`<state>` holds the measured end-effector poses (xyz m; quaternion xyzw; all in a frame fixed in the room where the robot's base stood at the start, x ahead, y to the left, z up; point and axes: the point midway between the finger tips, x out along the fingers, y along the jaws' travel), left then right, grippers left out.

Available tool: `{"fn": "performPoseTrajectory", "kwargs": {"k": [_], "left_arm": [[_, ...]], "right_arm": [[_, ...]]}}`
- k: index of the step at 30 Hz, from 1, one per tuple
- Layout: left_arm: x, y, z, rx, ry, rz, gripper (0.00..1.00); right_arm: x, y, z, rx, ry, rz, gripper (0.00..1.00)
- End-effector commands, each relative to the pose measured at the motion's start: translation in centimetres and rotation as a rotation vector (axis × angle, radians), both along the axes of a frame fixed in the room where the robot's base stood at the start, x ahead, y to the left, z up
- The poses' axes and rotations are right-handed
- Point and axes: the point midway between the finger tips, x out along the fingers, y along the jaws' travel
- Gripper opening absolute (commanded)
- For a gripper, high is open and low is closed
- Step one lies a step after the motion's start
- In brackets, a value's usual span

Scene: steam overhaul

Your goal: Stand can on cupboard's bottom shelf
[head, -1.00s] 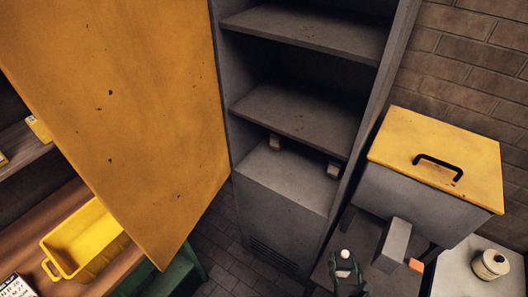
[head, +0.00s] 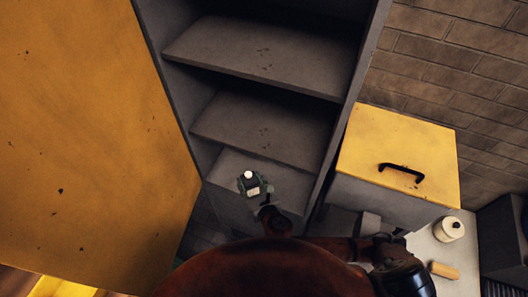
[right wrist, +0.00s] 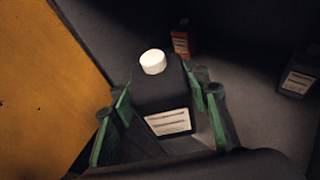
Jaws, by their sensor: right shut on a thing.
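The dark can (head: 246,184) with a white cap and pale label is in my right gripper (head: 257,190). In the right wrist view the can (right wrist: 163,92) stands roughly upright between the green fingers, which are shut on it. The grey cupboard is open, and the can shows in front of or over its bottom shelf (head: 289,182). I cannot tell whether it touches the shelf. My left gripper is not in view.
In the right wrist view, an orange container (right wrist: 183,40) and a dark labelled container (right wrist: 297,77) stand behind and to the right. The yellow cupboard door (head: 90,150) is open at left. A yellow-lidded bin (head: 400,150) stands at right, with a white pot (head: 449,229) beside it.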

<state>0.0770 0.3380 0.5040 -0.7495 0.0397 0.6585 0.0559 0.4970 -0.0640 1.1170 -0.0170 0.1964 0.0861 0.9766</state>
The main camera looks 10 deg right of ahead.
Motion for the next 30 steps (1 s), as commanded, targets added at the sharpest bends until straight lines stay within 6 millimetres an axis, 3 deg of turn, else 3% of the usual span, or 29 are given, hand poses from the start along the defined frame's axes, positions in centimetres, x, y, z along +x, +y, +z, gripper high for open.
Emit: {"fn": "performPoseTrajectory", "kwargs": {"k": [5,10,15,21,30], "left_arm": [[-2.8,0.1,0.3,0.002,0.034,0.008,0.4],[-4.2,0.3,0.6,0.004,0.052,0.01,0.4],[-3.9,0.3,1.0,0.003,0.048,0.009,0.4],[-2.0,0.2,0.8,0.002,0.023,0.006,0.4],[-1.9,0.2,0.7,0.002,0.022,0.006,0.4]], "right_arm": [[1.7,-0.2,-0.3,-0.004,-0.002,0.01,0.0],[5.0,-1.7,-2.0,-0.006,-0.003,0.017,0.0],[8.4,-3.6,-3.7,-0.004,-0.002,0.017,0.0],[10.8,-5.0,-7.4,-0.002,0.0,0.017,0.0],[12.4,-6.0,-9.6,-0.001,-0.002,0.016,0.0]]}}
